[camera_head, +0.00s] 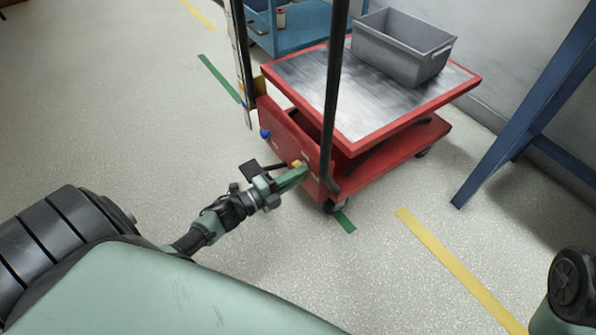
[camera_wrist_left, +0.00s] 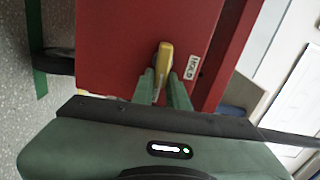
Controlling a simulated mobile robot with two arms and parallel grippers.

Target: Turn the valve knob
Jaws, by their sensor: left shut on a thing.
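The valve knob (camera_head: 297,163) is a small yellow handle on the red end panel of a lift cart. It also shows in the left wrist view (camera_wrist_left: 165,57), upright in the picture beside a white label that seems to read HOLD. My left gripper (camera_head: 301,172) reaches the panel from the front left. In the left wrist view its two green fingers (camera_wrist_left: 164,80) are shut on the yellow knob, one on each side. The fingers hide the knob's lower part. My right gripper is out of view.
The red cart (camera_head: 352,143) has a metal top bearing a grey bin (camera_head: 403,46). A blue knob (camera_head: 265,133) is on the same panel. Dark upright posts (camera_head: 335,85) rise at the cart's near end. A blue frame (camera_head: 530,105) stands right. The floor at left is clear.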

